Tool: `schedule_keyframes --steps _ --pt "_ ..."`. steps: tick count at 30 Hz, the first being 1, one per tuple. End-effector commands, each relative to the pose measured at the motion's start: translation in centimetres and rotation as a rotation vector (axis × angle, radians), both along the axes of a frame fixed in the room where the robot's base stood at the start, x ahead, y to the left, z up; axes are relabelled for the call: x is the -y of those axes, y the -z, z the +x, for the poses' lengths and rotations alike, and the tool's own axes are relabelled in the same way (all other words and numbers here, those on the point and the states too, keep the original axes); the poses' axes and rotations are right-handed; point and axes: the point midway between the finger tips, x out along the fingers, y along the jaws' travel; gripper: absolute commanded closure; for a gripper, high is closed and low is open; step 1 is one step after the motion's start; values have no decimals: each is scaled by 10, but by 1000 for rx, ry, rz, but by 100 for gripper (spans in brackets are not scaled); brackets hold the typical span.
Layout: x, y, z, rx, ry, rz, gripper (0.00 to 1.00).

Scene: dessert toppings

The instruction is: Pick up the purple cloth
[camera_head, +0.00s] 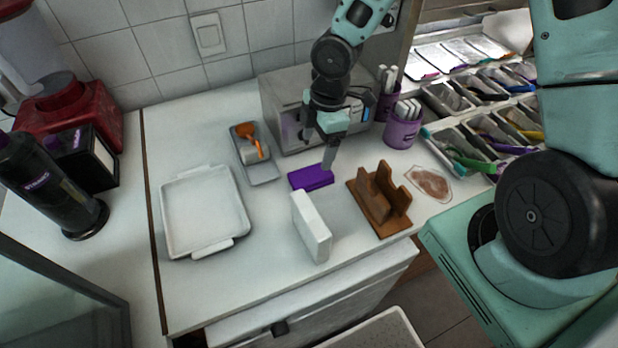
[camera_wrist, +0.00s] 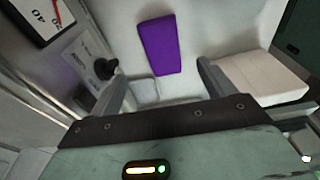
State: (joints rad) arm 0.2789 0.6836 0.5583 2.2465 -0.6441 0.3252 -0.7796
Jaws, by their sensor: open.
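The purple cloth (camera_head: 311,177) lies folded into a flat rectangle on the white counter, in front of the grey appliance. In the wrist view, the purple cloth (camera_wrist: 159,45) lies beyond the fingertips, near the middle. My gripper (camera_head: 318,152) points down just above and behind the cloth, with one finger close to its right end. The wrist view shows the two fingers of my gripper (camera_wrist: 163,80) spread apart with nothing held between them.
A white upright block (camera_head: 312,227) stands in front of the cloth. A brown wooden holder (camera_head: 379,198) is to the right. A grey tray (camera_head: 264,172) with an orange tool and a white tray (camera_head: 204,212) are left. The grey appliance (camera_head: 285,110) stands close behind.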

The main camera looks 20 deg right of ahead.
Motion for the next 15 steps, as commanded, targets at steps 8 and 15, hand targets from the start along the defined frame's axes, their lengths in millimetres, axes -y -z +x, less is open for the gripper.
schedule_keyframes --steps 8,15 --pt "-5 32 0 0 -1 0 18" --pt "-11 53 -4 -3 -3 -2 18"
